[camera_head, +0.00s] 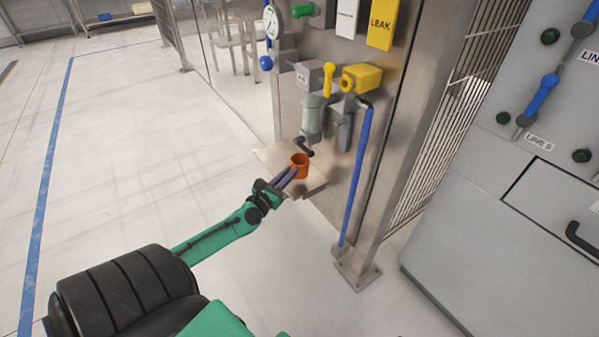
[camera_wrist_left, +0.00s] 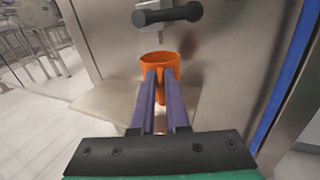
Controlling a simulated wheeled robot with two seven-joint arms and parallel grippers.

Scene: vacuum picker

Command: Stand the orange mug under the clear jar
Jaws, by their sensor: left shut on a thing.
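The orange mug (camera_head: 299,166) is upright at the shelf on the steel panel. My left gripper (camera_head: 291,172) is shut on it; in the left wrist view the two purple fingers (camera_wrist_left: 160,88) reach the near side of the mug (camera_wrist_left: 160,64). The clear jar (camera_head: 311,118) hangs on the panel above the mug, with a dark drain handle and outlet (camera_head: 304,147) below it. In the left wrist view the outlet (camera_wrist_left: 160,38) is just above and behind the mug rim. Whether the mug base touches the shelf is hidden. My right gripper is not seen.
The steel shelf (camera_head: 316,186) juts from the panel beneath the mug. A yellow valve (camera_head: 361,78), a grey fitting (camera_head: 346,130) and a blue pipe (camera_head: 356,180) sit to the right. Open floor (camera_head: 130,150) lies left.

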